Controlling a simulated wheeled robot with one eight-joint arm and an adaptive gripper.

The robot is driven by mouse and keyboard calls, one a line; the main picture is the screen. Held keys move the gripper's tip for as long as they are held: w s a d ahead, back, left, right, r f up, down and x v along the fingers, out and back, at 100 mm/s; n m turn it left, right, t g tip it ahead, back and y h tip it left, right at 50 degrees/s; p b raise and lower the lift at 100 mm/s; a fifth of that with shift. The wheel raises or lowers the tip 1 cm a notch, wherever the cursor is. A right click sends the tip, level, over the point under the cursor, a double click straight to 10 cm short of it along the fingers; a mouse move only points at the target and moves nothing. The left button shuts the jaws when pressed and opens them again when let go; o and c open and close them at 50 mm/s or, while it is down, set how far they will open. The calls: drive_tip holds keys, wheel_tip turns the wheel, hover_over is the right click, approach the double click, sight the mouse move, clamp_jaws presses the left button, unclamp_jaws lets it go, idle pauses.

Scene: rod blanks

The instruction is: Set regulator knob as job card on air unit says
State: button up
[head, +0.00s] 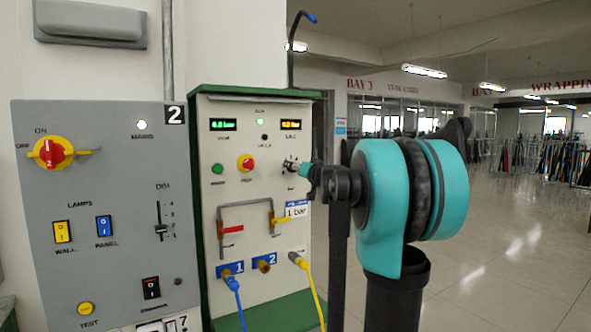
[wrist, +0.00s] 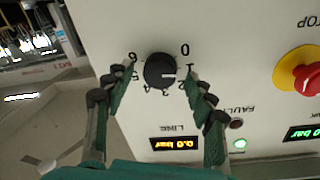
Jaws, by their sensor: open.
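The black regulator knob (wrist: 158,68) is on the pale panel of the air unit (head: 212,157), with a dial of 0 to 6 around it. Its white mark points right in the wrist view, near 1 and 2; I cannot tell exactly where. My gripper (wrist: 161,73) is open, one finger on each side of the knob, with no clear contact. In the head view my gripper (head: 300,167) is at the panel and partly hides the knob. The job card (head: 297,211) reads "1 bar". The orange line display (wrist: 176,144) seems to read 0.0 bar.
A red stop button (head: 246,162) on yellow sits left of the knob. Below are a red lever (head: 231,229), a yellow lever (head: 281,220), and blue (head: 236,290) and yellow (head: 310,285) hoses. A grey switch panel (head: 105,240) stands left. Open floor lies right.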

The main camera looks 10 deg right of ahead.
drive_tip(key=shift+w, duration=0.25)
drive_tip(key=c, duration=1.1)
drive_tip(key=shift+c, duration=0.3)
drive_tip(key=shift+m, duration=0.3)
drive_tip(key=o, duration=1.2)
drive_tip(key=shift+c, duration=0.2)
